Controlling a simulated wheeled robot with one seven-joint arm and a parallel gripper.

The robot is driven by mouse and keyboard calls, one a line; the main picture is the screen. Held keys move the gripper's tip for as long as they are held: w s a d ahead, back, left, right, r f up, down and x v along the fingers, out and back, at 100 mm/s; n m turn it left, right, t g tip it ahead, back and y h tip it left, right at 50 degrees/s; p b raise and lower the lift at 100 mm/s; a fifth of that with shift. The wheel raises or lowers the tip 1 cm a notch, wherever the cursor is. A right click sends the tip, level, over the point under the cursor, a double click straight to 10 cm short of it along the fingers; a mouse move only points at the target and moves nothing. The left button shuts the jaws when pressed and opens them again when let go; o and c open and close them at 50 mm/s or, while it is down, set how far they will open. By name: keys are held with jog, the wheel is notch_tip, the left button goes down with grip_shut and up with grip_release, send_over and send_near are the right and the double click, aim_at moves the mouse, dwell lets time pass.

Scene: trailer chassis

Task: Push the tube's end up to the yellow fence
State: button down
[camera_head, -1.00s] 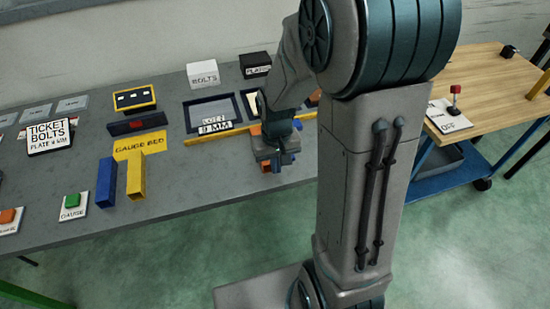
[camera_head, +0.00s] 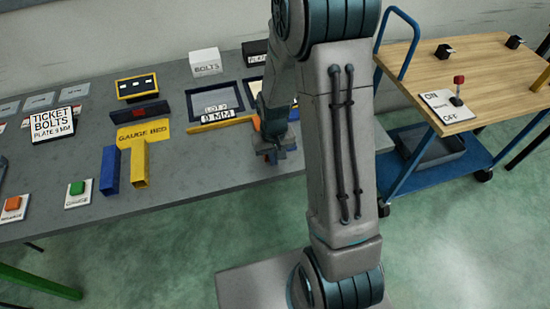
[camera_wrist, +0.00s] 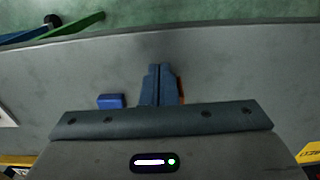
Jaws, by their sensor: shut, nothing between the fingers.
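A yellow square-section bar (camera_head: 140,164) juts toward the bench's front edge from the yellow gauge bed (camera_head: 143,131). A blue bar (camera_head: 110,170) lies beside it on the left. I cannot tell for sure which of these is the tube and which the fence. My gripper (camera_head: 272,152) is shut and empty, low over the bench, well to the right of both bars. In the wrist view its dark fingers (camera_wrist: 158,86) are together. A small blue block (camera_wrist: 112,101) is beside them there, and a sliver of orange shows behind them. My arm hides part of the bench.
A long yellow strip (camera_head: 222,123) runs in front of the dark trays. A ticket sign (camera_head: 53,124), a green button (camera_head: 77,188) and an orange button (camera_head: 13,204) are at left. A wooden-topped trolley (camera_head: 480,62) stands at right. Bench between bars and gripper is clear.

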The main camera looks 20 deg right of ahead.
jog(key=shift+w, duration=1.3)
jog(key=s+b, duration=0.1)
jog(key=s, duration=0.2)
jog(key=shift+s+d, duration=0.1)
jog(key=shift+s, duration=0.3)
notch_tip(320, 180, up, 10)
jog(key=shift+s, duration=0.3)
